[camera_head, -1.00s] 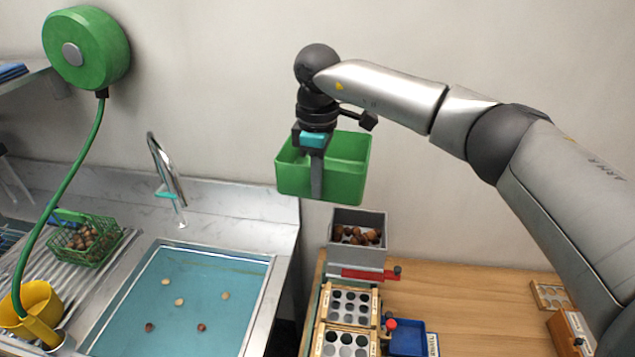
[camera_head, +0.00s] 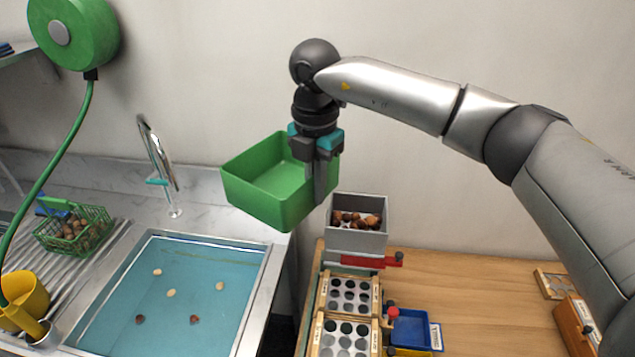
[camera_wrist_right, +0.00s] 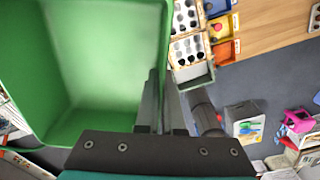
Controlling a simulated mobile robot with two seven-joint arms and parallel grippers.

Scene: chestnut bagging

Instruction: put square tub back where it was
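The square green tub (camera_head: 262,194) hangs in the air in the head view, level with the back wall, above the gap between the sink counter and the wooden table. My right gripper (camera_head: 320,190) is shut on the tub's right wall, with its fingers pointing down. In the right wrist view the tub (camera_wrist_right: 100,60) fills the left side and its inside looks empty. The right gripper's fingers (camera_wrist_right: 160,105) show there at the tub's wall. My left gripper is not in view.
A grey hopper (camera_head: 357,241) holding chestnuts stands just below and right of the tub. Trays with round holes (camera_head: 349,294) and a blue bin (camera_head: 410,330) are in front of it. The sink (camera_head: 180,290) holds several chestnuts. A faucet (camera_head: 160,165) stands behind it.

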